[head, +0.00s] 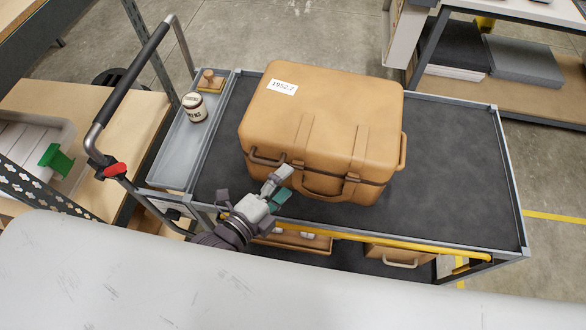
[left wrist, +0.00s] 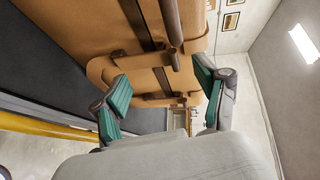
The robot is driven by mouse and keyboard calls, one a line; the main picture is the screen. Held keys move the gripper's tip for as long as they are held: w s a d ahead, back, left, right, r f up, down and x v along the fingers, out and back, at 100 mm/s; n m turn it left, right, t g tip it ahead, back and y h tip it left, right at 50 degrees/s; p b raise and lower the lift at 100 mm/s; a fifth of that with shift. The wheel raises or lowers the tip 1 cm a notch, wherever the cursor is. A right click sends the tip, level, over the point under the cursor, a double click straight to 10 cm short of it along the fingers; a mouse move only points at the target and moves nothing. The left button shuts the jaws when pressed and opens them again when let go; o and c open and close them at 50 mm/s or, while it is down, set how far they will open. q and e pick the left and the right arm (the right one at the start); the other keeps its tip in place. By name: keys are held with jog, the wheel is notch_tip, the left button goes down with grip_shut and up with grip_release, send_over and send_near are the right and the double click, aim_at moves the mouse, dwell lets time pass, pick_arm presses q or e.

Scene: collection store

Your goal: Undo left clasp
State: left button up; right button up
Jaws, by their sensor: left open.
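A tan hard case (head: 320,100) with a small white label (head: 283,87) lies closed on the cart top. Its front has a carrying handle (head: 322,194) and a right clasp (head: 351,184) below a strap. My left gripper (head: 279,183) is at the left part of the front, by the left strap, and hides the left clasp in the head view. In the left wrist view, the gripper (left wrist: 163,87) has its green-padded fingers apart, with the case (left wrist: 75,35) and its dark seam beyond them. I cannot tell whether a finger touches the clasp. My right gripper is not in view.
The cart (head: 455,180) has bare dark top to the right of the case. A grey side tray (head: 182,150) on the left holds a labelled jar (head: 194,107) and a wooden block (head: 210,81). A push handle (head: 135,75) rises at the left. Cases sit on the lower shelf.

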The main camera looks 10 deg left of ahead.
aim_at(298, 170)
pick_arm(q)
jog(key=shift+x, duration=1.7)
jog(key=shift+s+a+r, duration=0.1)
jog(key=shift+s+r, duration=0.1)
jog(key=shift+r, duration=0.05)
grip_shut()
